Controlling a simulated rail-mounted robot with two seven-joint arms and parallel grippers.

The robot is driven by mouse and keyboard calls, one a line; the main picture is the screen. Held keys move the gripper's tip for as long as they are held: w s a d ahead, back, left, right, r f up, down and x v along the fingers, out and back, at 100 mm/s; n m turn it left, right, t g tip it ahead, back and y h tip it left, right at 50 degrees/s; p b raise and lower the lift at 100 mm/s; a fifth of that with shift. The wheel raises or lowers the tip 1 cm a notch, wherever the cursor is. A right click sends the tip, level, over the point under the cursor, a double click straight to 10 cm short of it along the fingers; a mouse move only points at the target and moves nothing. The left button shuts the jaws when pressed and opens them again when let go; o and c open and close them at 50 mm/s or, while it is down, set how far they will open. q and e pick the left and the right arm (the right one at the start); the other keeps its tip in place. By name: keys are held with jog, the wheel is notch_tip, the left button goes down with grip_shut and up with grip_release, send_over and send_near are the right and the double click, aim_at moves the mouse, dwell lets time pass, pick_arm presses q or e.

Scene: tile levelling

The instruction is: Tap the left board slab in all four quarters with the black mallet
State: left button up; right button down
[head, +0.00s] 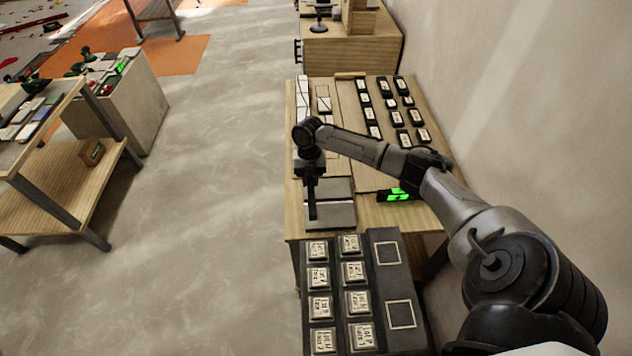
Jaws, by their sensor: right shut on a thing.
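My right gripper (311,176) reaches over the left side of the wooden table, pointing down. It is shut on a dark, upright thing that looks like the black mallet (312,205); its head is hard to make out. Beneath and beside it lie grey slabs, one nearer (338,215) and one behind it (341,187). Pale slabs with dark lines lie farther back, a long one (302,95) at the left edge and a smaller one (323,100) beside it. I cannot tell whether the mallet touches a slab. My left gripper is not in view.
Small labelled black blocks (400,117) stand in rows at the table's back right. A green-lit device (398,196) sits near my right forearm. A dark rack (385,250) with labelled pieces stands in front. A wall closes off the right; open floor lies left.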

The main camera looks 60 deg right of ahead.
jog(key=shift+w+a+f, duration=0.1)
jog(key=shift+w+f, duration=0.05)
jog(key=shift+w, duration=0.1)
jog(key=shift+s+f+b, duration=0.2)
jog(key=shift+f+b, duration=0.1)
jog(key=shift+b, duration=0.1)
jog(key=shift+s+d+f+b, duration=0.15)
jog(key=shift+f+b, duration=0.2)
jog(key=shift+f, duration=0.05)
jog(key=shift+s+d+f+b, duration=0.15)
jog(key=shift+f+b, duration=0.2)
jog(key=shift+f, duration=0.05)
notch_tip(320, 180, down, 5)
jog(key=b, duration=0.4)
jog(key=shift+b, duration=0.3)
jog(key=shift+w+f+b, duration=0.1)
jog(key=shift+f+b, duration=0.2)
jog(key=shift+b, duration=0.05)
notch_tip(320, 180, up, 5)
jog(key=p, duration=0.4)
jog(key=shift+f, duration=0.3)
jog(key=shift+f, duration=0.15)
